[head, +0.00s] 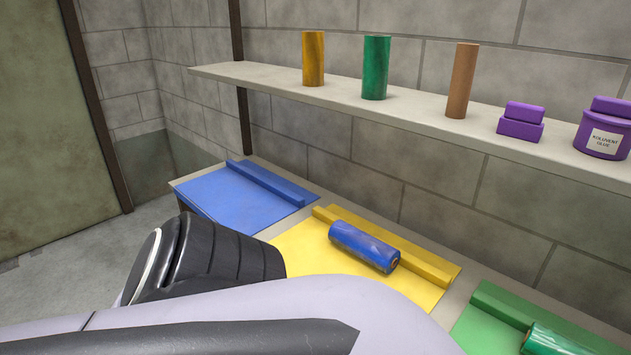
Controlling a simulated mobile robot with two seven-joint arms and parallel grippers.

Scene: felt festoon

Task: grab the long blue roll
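A blue roll (363,247) lies on its side on the yellow mat (300,252), in front of the mat's raised yellow bar (437,273). Its right end shows a brown core. No gripper touches it. One of my arms fills the bottom foreground and hides the near part of the yellow mat. Neither of my grippers shows in the head view.
A blue mat (225,202) lies left and a green mat (475,333) right, with a green roll (560,342) on it. The shelf (420,112) above holds yellow (313,60), green (376,68) and brown (462,82) upright rolls, a purple block (520,122) and a purple glue tub (603,130).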

